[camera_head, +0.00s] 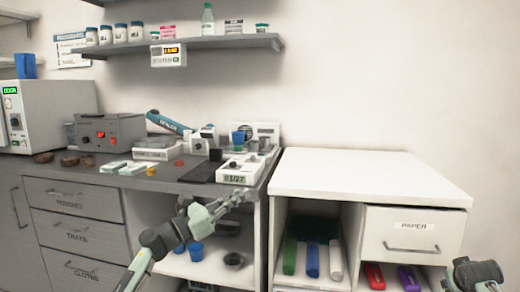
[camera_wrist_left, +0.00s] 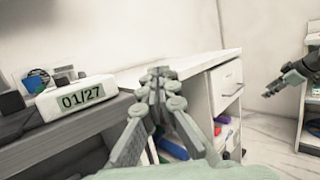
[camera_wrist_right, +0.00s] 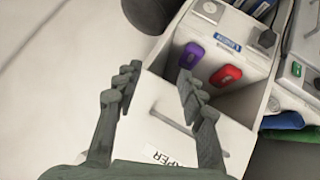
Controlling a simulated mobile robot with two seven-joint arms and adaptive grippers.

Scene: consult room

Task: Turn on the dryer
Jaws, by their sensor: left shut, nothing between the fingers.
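A white oven-like box with a green display (camera_head: 12,104) stands at the far left of the dark counter, cut off by the picture edge. A grey box with a lit red switch (camera_head: 101,134) stands to its right; I cannot tell for certain which is the dryer. My left gripper (camera_head: 243,196) is shut and empty, in front of the counter's right end, well to the right of both boxes. It also shows in the left wrist view (camera_wrist_left: 160,74). My right gripper (camera_wrist_right: 157,82) is open and empty, above the drawer marked PAPER (camera_wrist_right: 160,112).
A white device reading 01/27 (camera_head: 238,173) sits at the counter's right end, near my left gripper. Small bowls (camera_head: 68,161) lie before the grey box. The white cabinet top (camera_head: 360,177) is clear. A shelf (camera_head: 190,43) with jars hangs above.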

